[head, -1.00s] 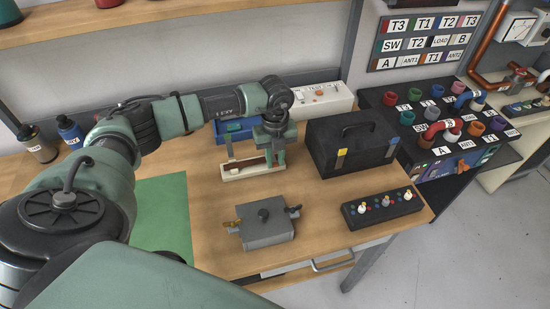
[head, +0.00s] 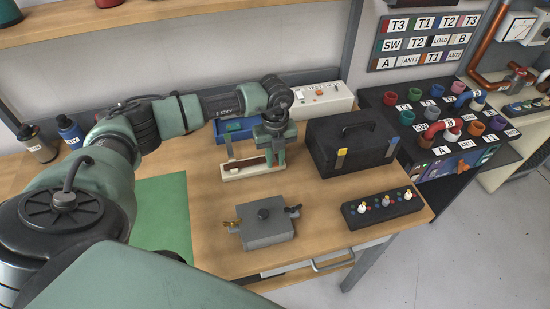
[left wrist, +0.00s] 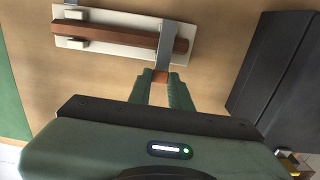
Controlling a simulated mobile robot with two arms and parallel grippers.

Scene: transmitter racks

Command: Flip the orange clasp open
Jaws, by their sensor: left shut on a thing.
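A white holder (head: 238,174) stands on the bench with a red-brown bar (left wrist: 120,35) lying along it. Two grey straps belong to it; the left one (head: 229,147) stands upright. The other strap (left wrist: 165,45) crosses the bar near its right end in the left wrist view. Its orange-brown tip (left wrist: 160,77), apparently the orange clasp, is between my left fingertips. My left gripper (left wrist: 163,85) is shut on this tip; in the head view my left gripper (head: 275,158) hides much of that end. My right gripper is not in view.
A black case (head: 350,140) stands close to the right of my left gripper. A blue tray (head: 235,130) and a white box (head: 322,100) are behind. A grey box (head: 266,228) with side levers and a black knob panel (head: 382,208) are in front. Bare wood lies between.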

